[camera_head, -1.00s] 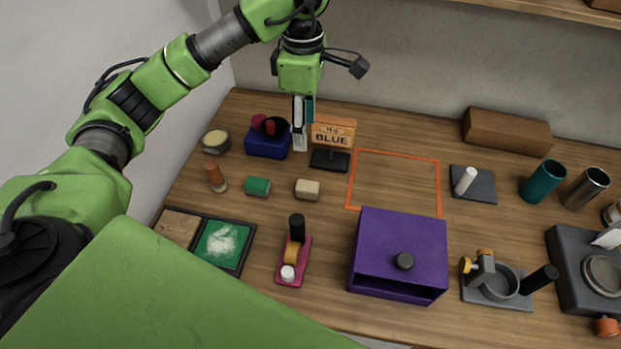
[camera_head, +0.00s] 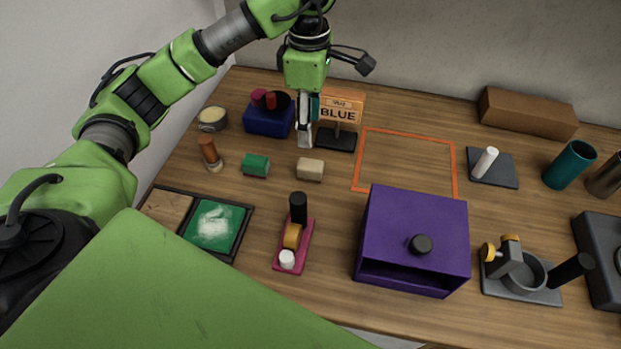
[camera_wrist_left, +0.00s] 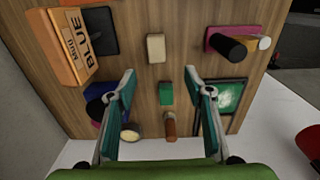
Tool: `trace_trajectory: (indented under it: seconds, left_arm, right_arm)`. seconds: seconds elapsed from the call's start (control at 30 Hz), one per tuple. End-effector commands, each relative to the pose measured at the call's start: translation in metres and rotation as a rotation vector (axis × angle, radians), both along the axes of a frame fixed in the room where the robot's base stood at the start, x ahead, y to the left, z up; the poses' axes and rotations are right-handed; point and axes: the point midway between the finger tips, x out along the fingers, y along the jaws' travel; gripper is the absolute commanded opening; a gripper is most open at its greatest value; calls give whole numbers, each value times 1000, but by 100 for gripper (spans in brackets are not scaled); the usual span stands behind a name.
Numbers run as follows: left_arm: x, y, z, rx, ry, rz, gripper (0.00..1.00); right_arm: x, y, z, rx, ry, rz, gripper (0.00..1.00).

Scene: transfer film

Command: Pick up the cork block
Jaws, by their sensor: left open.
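The cork block (camera_head: 310,169) is a small pale beige block lying on the wooden table, right of a green block (camera_head: 256,165). In the left wrist view the cork block (camera_wrist_left: 156,48) lies beyond my fingertips, roughly in line with the gap between them. My left gripper (camera_head: 306,138) is open and points down, above and behind the cork block in the head view. In the left wrist view its two fingers (camera_wrist_left: 159,78) are spread wide with nothing held; the green block (camera_wrist_left: 166,93) shows between them. My right gripper is not seen.
A sign reading BLUE (camera_head: 340,112) stands close to the gripper's right. A blue box (camera_head: 268,122) is on its left. A brown-orange cylinder (camera_head: 210,152), a pink stand (camera_head: 297,262) and a purple box (camera_head: 395,220) are nearby. The orange-outlined area (camera_head: 404,163) is empty.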

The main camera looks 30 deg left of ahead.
Motion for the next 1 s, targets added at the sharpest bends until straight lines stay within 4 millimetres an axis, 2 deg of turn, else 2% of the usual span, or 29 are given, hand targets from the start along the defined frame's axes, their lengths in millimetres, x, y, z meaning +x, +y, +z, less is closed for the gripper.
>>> trace_trajectory:
  seconds: [0.03,0.2,0.6,0.77,1.0]
  left_arm:
    - [0,0,-12,0,0,0,47]
    - [0,0,-23,-1,3,0,47]
    - [0,0,-90,0,3,0,47]
    - [1,0,-100,0,0,0,47]
    - [7,1,-130,-1,6,0,47]
  right_arm:
    - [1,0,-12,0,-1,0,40]
    - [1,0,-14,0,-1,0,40]
    - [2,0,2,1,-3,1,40]
    - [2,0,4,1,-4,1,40]
    - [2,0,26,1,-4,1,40]
